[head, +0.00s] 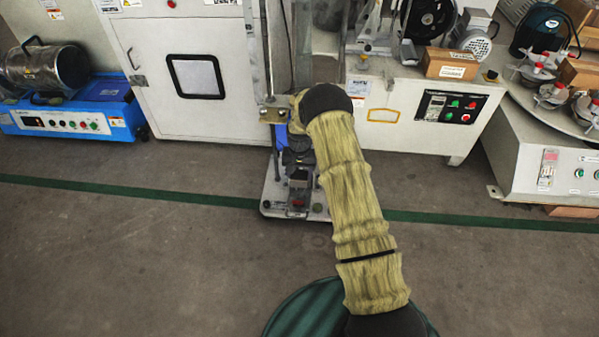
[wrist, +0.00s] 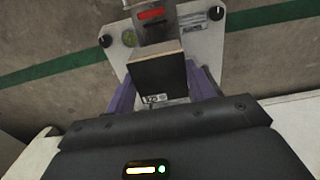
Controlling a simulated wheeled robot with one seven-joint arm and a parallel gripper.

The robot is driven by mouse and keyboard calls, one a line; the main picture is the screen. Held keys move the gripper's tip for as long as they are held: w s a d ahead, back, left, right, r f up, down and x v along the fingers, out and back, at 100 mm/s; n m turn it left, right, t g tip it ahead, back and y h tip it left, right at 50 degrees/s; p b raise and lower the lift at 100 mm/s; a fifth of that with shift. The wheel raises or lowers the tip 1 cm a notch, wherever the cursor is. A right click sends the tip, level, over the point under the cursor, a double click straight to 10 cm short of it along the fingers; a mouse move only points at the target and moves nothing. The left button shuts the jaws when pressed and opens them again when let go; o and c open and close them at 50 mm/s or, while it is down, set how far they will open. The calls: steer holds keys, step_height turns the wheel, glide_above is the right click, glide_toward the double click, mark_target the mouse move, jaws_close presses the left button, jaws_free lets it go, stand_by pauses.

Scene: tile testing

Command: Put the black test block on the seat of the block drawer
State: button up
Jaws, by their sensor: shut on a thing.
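The black test block (wrist: 158,78) shows in the wrist view as a dark block with a pale tan upper edge and a small white printed label. My gripper (wrist: 160,92) is shut on it, with a purple-grey finger on either side. Just beyond it is a grey metal piece with a red label (wrist: 152,14) on a pale base plate (wrist: 198,40); I cannot tell for sure that this is the block drawer. The block hides part of the plate, so its seat and any contact are unclear. In the head view, my arm partly hides the stand's base (head: 270,208).
A white cabinet (head: 150,60) is behind the stand, with a blue machine (head: 70,118) at left. A control panel (head: 450,108) and a round-topped bench (head: 545,150) are at right. The floor in front is clear.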

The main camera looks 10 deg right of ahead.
steer(key=shift+f+b, duration=1.35)
steer(key=shift+f, duration=0.55)
steer(key=shift+f+b, duration=1.2)
steer(key=shift+f, duration=1.8)
steer(key=shift+f, duration=0.2)
steer(key=o, duration=1)
step_height(320, 180, up, 17)
steer(key=p, duration=0.9)
steer(key=shift+r, duration=0.2)
